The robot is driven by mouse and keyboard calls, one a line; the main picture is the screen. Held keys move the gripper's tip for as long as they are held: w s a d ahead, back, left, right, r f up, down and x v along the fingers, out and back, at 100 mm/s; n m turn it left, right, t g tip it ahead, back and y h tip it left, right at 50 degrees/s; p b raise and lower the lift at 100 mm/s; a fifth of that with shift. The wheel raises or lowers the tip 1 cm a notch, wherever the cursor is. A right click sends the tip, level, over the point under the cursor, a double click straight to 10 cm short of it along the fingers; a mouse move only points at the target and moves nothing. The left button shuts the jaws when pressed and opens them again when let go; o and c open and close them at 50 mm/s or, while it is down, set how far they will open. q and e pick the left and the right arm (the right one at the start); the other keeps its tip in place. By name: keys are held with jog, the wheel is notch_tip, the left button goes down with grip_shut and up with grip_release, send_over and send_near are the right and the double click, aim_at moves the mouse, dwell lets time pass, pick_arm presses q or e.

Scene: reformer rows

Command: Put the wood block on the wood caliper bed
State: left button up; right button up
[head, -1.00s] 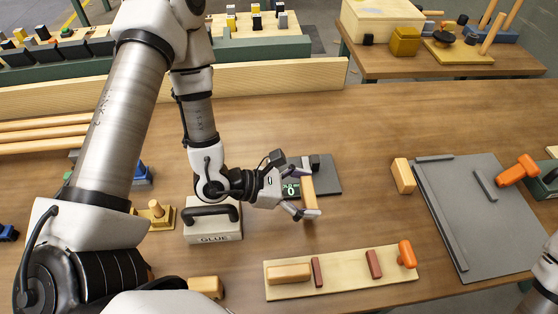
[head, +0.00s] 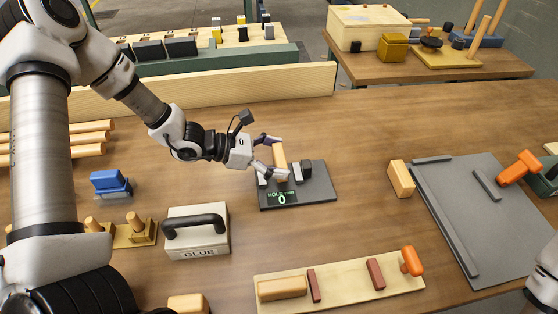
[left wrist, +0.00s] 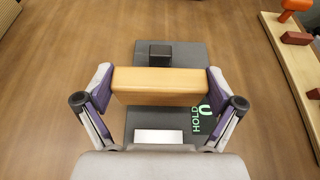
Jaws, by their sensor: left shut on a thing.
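The wood block (head: 279,156) is a plain pale bar. My left gripper (head: 272,157) is shut on it, one finger at each end, as the left wrist view also shows (left wrist: 160,84). The caliper bed (head: 318,193) is a dark plate with a green "HOLD 0" readout and upright jaws. In the left wrist view the block hangs over the bed (left wrist: 190,55), between a black jaw (left wrist: 160,54) and a pale jaw (left wrist: 158,136). I cannot tell whether it touches the bed. My right gripper is out of view.
A glue box (head: 198,240) with a black handle stands at the bed's left. A pale board (head: 340,282) with red stops lies in front. Another wood block (head: 400,178) and a grey slab (head: 462,215) are on the right. Bare table lies right of the bed.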

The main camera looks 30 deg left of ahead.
aim_at(279, 166)
pick_arm(q)
notch_tip(279, 166, down, 3)
jog(key=shift+f, duration=0.1)
jog(key=o, duration=0.8)
jog(key=shift+f, duration=0.1)
